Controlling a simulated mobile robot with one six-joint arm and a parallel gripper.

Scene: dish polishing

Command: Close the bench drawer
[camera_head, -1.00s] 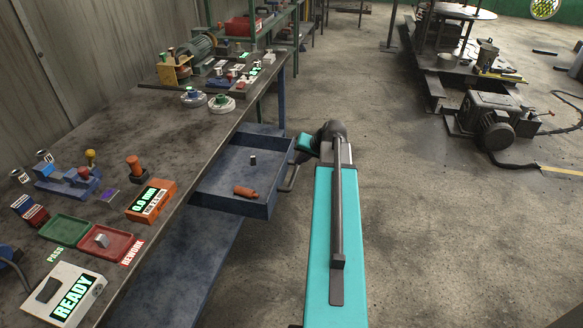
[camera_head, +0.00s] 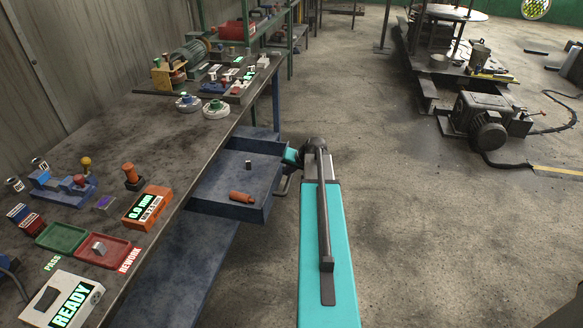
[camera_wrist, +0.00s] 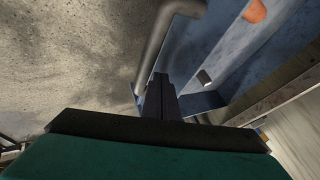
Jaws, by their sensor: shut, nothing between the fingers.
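The bench drawer (camera_head: 228,205) stands pulled out from the side of the workbench, with its blue tray open to view. An orange cylinder (camera_head: 241,197) and a small dark peg (camera_head: 248,164) are inside it. The drawer's bar handle (camera_head: 284,184) is on its outer front; it also shows in the wrist view (camera_wrist: 165,40). My gripper (camera_head: 291,157) is at the drawer's front, by the far end of the handle. In the wrist view my fingers (camera_wrist: 160,82) are shut and empty beside the handle bar. Whether they touch the front or the handle, I cannot tell.
The workbench (camera_head: 100,140) holds a green tray (camera_head: 62,236), a red tray (camera_head: 104,250), an orange gauge box (camera_head: 147,207) and a READY box (camera_head: 70,300). Open concrete floor (camera_head: 430,230) lies to the right. A motor (camera_head: 485,120) stands farther off.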

